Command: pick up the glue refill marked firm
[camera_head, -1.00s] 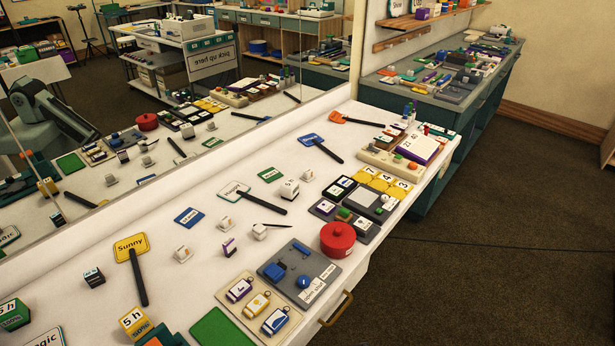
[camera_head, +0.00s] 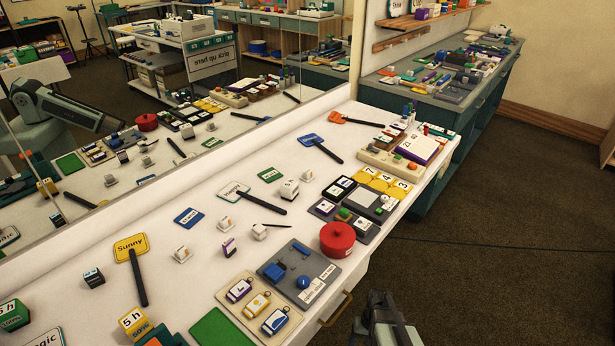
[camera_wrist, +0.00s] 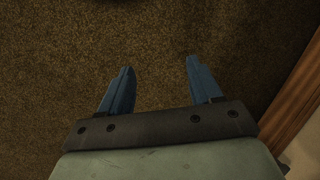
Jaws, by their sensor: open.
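Several small white pieces with coloured marks stand on the white table. One with an orange mark (camera_head: 183,254) is left of centre, another (camera_head: 226,223) is behind it, a purple-marked one (camera_head: 229,246) is in front, and a plain-looking one (camera_head: 260,231) is to its right. Their print is too small to read, so I cannot tell which is the refill marked firm. My gripper (camera_head: 380,298) is at the bottom right, off the table's front edge. In the wrist view my gripper (camera_wrist: 160,68) has its two blue fingers apart, with only carpet between them.
A red lidded pot (camera_head: 338,240) stands near the front edge, beside a grey tray (camera_head: 327,270). Paddle signs, including a yellow one (camera_head: 130,248), lie across the table. A mirror runs along the back. A brass drawer handle (camera_head: 336,310) sticks out in front.

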